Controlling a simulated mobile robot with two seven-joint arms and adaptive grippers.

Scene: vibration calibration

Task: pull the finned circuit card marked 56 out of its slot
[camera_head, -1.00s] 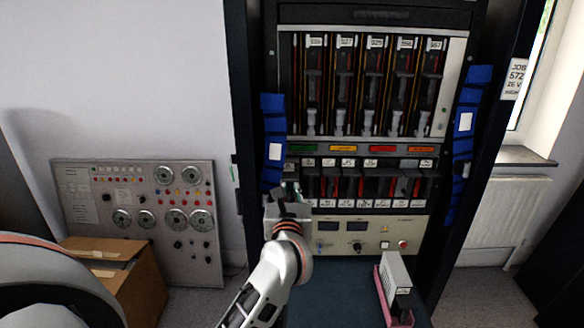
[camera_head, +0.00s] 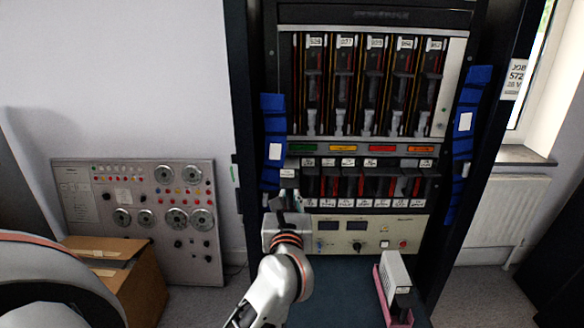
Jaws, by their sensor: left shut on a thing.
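The rack's lower row (camera_head: 365,185) holds several dark finned cards with red strips and small white labels, too small to read, so I cannot make out the mark 56. My left gripper (camera_head: 286,199) is at the left end of this row, just above the beige control panel. Its fingers are shut on the finned circuit card at that end, which is mostly hidden behind the gripper. I cannot tell whether the card is still fully in its slot. My right gripper is not in view.
The upper row (camera_head: 374,85) holds several tall labelled cards. Blue padded strips (camera_head: 273,140) (camera_head: 466,120) flank the rack. A cardboard box (camera_head: 135,285) and grey dial panel (camera_head: 100,190) are at left.

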